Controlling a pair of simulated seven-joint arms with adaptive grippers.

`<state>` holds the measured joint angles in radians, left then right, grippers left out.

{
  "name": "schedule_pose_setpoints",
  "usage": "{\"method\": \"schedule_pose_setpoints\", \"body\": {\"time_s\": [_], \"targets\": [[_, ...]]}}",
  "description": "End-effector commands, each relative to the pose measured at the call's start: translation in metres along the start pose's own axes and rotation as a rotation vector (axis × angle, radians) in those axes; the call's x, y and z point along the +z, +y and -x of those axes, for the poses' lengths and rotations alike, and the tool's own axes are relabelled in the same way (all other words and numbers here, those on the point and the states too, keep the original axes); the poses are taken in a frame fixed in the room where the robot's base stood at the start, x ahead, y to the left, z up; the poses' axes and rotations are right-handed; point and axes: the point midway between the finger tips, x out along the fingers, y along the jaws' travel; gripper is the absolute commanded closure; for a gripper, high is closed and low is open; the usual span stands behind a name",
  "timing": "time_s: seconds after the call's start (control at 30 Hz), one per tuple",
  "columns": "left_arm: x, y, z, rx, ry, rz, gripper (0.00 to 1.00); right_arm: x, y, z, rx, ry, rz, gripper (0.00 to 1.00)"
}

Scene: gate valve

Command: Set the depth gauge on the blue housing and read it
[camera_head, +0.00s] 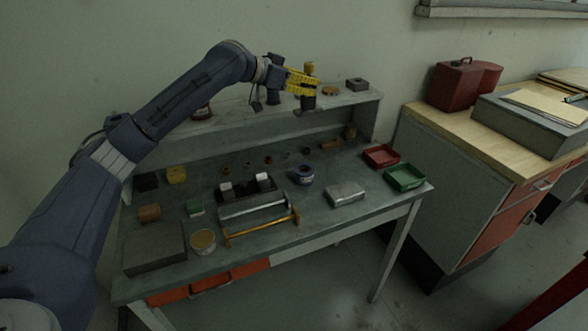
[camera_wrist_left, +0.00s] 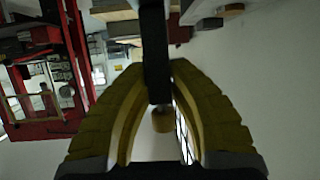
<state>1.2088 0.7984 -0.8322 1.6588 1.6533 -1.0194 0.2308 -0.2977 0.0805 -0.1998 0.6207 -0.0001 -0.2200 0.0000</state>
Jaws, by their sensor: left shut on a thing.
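My left gripper (camera_head: 312,87) has yellow fingers and is raised at the back shelf. It is shut on a dark upright tool with a tan top, which looks like the depth gauge (camera_head: 307,103). I cannot tell whether the gauge touches the shelf. In the left wrist view, the yellow fingers (camera_wrist_left: 157,70) close on its dark bar (camera_wrist_left: 156,35), and a tan round part (camera_wrist_left: 162,121) shows between them. The blue housing (camera_head: 303,175), a short round part, stands on the bench below, well apart from the gripper. No reading is visible. My right gripper is out of view.
A red tray (camera_head: 381,156) and a green tray (camera_head: 405,177) lie at right. The raised shelf (camera_head: 355,100) runs along the back.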

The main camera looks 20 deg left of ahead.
Motion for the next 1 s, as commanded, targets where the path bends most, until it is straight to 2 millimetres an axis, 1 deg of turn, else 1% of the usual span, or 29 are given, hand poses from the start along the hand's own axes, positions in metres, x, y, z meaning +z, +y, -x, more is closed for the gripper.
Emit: {"method": "schedule_pose_setpoints", "body": {"time_s": [0.23,0.37,0.47,0.8,0.9,1.0], "targets": [[0.0,0.001,0.001,0.067,0.001,-0.028,1.0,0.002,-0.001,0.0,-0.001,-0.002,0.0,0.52],[0.011,0.001,-0.003,0.079,-0.001,-0.032,1.0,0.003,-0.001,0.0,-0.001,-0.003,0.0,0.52],[0.028,0.001,-0.01,0.082,-0.003,-0.032,1.0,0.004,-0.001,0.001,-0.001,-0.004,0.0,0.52],[0.099,0.001,-0.039,0.081,-0.002,-0.032,1.0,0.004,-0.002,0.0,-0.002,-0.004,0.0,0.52],[0.116,0.001,-0.046,0.081,-0.001,-0.032,1.0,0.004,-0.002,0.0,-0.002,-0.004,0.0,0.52],[0.129,0.001,-0.052,0.081,-0.001,-0.033,1.0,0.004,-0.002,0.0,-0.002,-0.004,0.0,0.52]]}}
